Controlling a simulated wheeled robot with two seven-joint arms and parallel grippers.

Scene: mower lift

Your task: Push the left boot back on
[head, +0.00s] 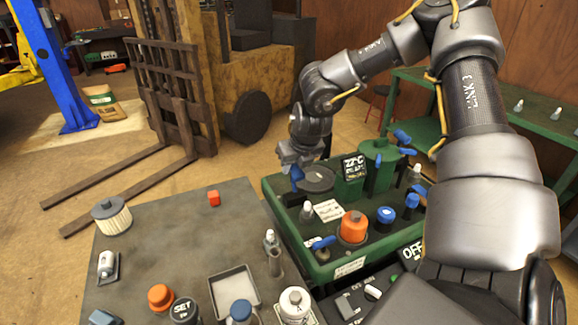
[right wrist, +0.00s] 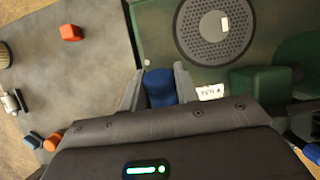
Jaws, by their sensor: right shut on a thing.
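My right gripper (head: 296,160) is at the far left corner of the green machine (head: 325,263). In the right wrist view its two fingers (right wrist: 159,85) are shut on a blue boot-like piece (right wrist: 160,89). This blue piece (head: 297,173) also shows below the gripper in the head view, partly hidden by the fingers. It is beside the machine's left edge, near the round dark mesh cover (right wrist: 214,28). I cannot tell whether it is seated on anything. Other blue pieces (head: 402,136) are on the machine's right side. My left gripper is out of view.
A grey table (head: 175,235) to the left holds a red cube (head: 213,198), a pleated filter (head: 111,216), an empty square tray (head: 234,291) and several caps. An orange cap (head: 353,226) and a green tank (head: 379,165) stand up from the machine. A forklift (head: 240,72) stands behind.

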